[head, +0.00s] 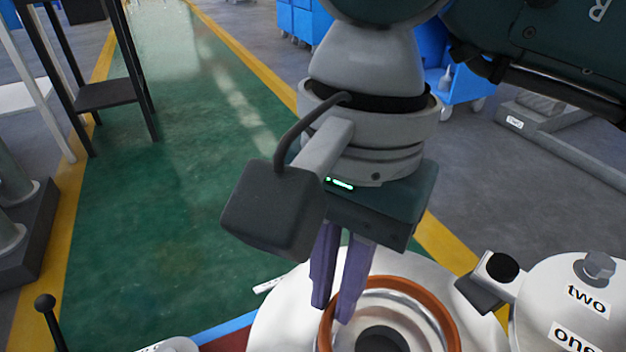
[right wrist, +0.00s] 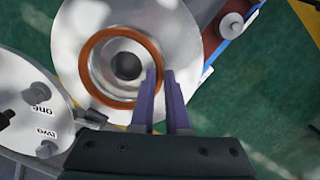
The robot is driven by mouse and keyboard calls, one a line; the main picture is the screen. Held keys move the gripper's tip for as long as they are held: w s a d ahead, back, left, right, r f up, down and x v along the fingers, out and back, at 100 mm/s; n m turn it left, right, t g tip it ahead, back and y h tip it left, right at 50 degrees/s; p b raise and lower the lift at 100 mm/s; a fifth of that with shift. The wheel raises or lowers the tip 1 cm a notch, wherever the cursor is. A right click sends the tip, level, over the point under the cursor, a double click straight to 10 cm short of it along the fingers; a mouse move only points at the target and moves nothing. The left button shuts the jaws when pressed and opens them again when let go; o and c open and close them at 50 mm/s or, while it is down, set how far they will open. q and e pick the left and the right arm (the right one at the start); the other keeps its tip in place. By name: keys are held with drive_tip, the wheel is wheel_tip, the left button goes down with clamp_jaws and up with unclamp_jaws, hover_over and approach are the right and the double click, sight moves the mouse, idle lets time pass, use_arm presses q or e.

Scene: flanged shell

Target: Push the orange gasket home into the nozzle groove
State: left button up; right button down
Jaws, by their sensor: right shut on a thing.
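The orange gasket (head: 412,284) is a ring around the shiny metal nozzle (head: 385,303) with its dark bore, on the pale round flange (head: 275,325). In the right wrist view the gasket (right wrist: 81,64) shows almost whole, circling the nozzle (right wrist: 104,66). My right gripper (head: 334,306) points down with its purple fingers at the gasket's left edge in the head view. It is shut on the gasket's rim, as the fingertips (right wrist: 162,74) show in the right wrist view. I cannot tell how deep the gasket sits in the groove. My left gripper is not in view.
A pale round cover (head: 545,290) marked "one" and "two" stands right of the flange, with a dark knob beside it. A dark rack (head: 105,95) and blue carts (head: 305,20) stand further back. The green floor lane (head: 180,180) is clear.

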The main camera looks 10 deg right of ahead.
use_arm(q)
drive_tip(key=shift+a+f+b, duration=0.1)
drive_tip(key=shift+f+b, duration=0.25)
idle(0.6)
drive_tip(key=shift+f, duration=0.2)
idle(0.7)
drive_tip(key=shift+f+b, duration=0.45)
drive_tip(key=shift+b, duration=0.2)
use_arm(e)
drive_tip(key=shift+f, duration=0.4)
